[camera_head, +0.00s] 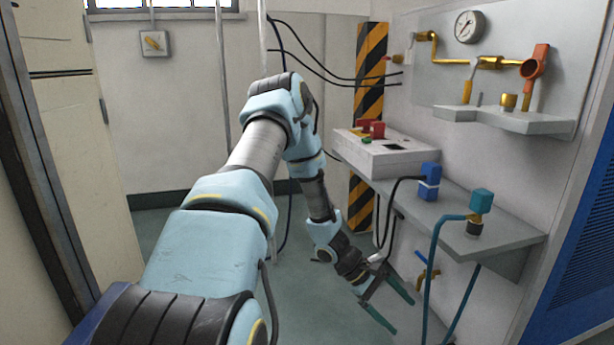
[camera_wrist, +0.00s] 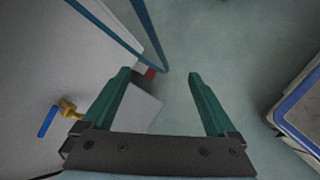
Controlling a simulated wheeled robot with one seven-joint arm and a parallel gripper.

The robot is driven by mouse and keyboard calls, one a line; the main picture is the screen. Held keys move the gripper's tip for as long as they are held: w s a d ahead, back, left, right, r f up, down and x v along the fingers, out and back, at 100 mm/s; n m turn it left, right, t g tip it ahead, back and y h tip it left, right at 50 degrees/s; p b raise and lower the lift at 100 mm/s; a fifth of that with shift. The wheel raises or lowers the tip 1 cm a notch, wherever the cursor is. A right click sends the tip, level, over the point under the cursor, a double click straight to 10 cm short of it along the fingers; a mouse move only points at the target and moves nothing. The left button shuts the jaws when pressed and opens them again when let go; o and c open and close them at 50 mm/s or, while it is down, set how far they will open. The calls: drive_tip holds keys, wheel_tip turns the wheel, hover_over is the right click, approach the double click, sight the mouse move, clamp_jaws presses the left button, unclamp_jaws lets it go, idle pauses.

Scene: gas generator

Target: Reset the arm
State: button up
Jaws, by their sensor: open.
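My arm reaches forward from the bottom of the head view and bends down near the middle. My gripper (camera_head: 402,315) hangs low over the floor, below and left of the grey shelf (camera_head: 505,236). Its two green fingers are spread apart with nothing between them. The wrist view shows the same open gripper (camera_wrist: 160,72) with the floor below it.
A white control box (camera_head: 385,158), a blue plug block (camera_head: 429,181) and a teal connector (camera_head: 481,200) sit on the shelf. A teal hose (camera_head: 432,270) hangs close right of my gripper. A brass valve with a blue handle (camera_wrist: 47,122) is on the wall. Open floor lies left.

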drive_tip(key=s+a+r+m+t+y, duration=0.2)
drive_tip(key=a+r+m+t+y, duration=0.15)
drive_tip(key=a+r, duration=0.9)
drive_tip(key=s+a+r+m+t+y, duration=0.25)
drive_tip(key=a+r+m+y, duration=0.2)
drive_tip(key=a+r, duration=0.85)
drive_tip(key=a+r+y+p, duration=0.1)
drive_tip(key=a+r+p, duration=0.2)
drive_tip(key=r+p, duration=2.6)
drive_tip(key=p, duration=0.2)
drive_tip(key=shift+p, duration=0.4)
